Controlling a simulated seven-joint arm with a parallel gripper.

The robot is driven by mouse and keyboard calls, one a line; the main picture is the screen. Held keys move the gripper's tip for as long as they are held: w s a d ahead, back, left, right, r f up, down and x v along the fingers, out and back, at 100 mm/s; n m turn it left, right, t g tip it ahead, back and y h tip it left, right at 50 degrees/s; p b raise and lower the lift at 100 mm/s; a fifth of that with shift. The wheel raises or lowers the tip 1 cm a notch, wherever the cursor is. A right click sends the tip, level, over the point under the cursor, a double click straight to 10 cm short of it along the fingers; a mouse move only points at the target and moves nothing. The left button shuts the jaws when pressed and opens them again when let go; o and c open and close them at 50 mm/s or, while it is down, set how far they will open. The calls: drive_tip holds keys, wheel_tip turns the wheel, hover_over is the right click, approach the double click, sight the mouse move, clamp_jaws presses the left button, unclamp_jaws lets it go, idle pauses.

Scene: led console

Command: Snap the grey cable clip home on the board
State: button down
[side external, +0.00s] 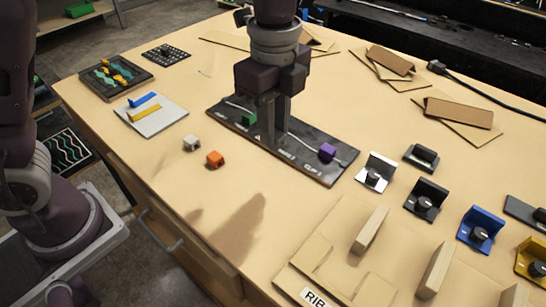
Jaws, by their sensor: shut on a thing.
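The dark board (312,160) lies on the table with a pale cable (301,139) along it. A green clip (248,119) and a purple clip (327,151) sit on the board. My gripper (273,143) points down at the board between these two clips, with its fingertips low at the cable line. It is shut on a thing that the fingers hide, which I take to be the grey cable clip. I cannot see whether that thing touches or is seated in the board.
A whitish clip (191,143) and an orange clip (215,159) lie loose in front of the board. A white plate with blue and yellow bars (151,114) lies left. Brackets with knobs (426,198) and wooden pieces (370,229) stand right. The front middle of the table is clear.

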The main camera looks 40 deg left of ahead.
drive_tip(key=w+a, duration=0.9)
drive_tip(key=a, duration=0.3)
hover_over(235, 105)
drive_tip(key=shift+f, duration=3.45)
drive_tip(key=shift+f, duration=1.2)
drive_tip(key=c, duration=1.2)
unclamp_jaws()
drive_tip(key=shift+r, duration=0.1)
